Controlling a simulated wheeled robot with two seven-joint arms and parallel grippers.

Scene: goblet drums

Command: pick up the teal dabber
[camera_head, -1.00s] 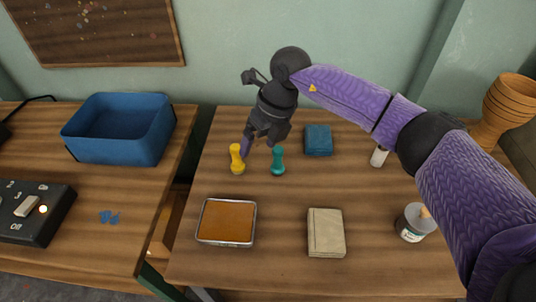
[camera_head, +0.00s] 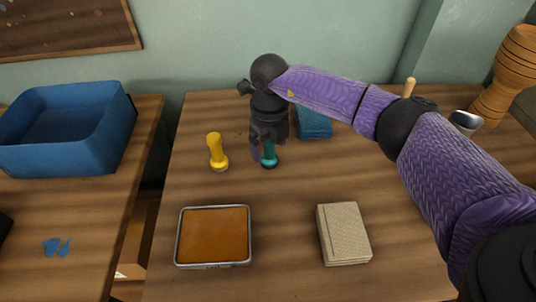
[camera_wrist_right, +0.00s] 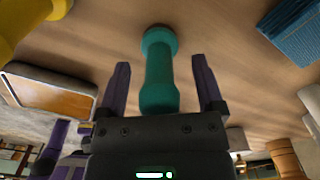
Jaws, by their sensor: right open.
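The teal dabber (camera_head: 269,158) stands upright on the wooden table in the head view, its upper part partly hidden by my right gripper (camera_head: 263,147). In the right wrist view the teal dabber (camera_wrist_right: 159,70) lies between the two purple fingers of my right gripper (camera_wrist_right: 161,85). The fingers are open, with a gap on each side of the dabber. A yellow dabber (camera_head: 217,152) stands just left of it. My left gripper is not in the head view.
An orange-brown pad in a metal tray (camera_head: 180,238) sits at the front left of the table. A beige block (camera_head: 343,233) lies front right. A blue block (camera_head: 315,123) lies behind the gripper. A blue bin (camera_head: 68,150) stands on the left table.

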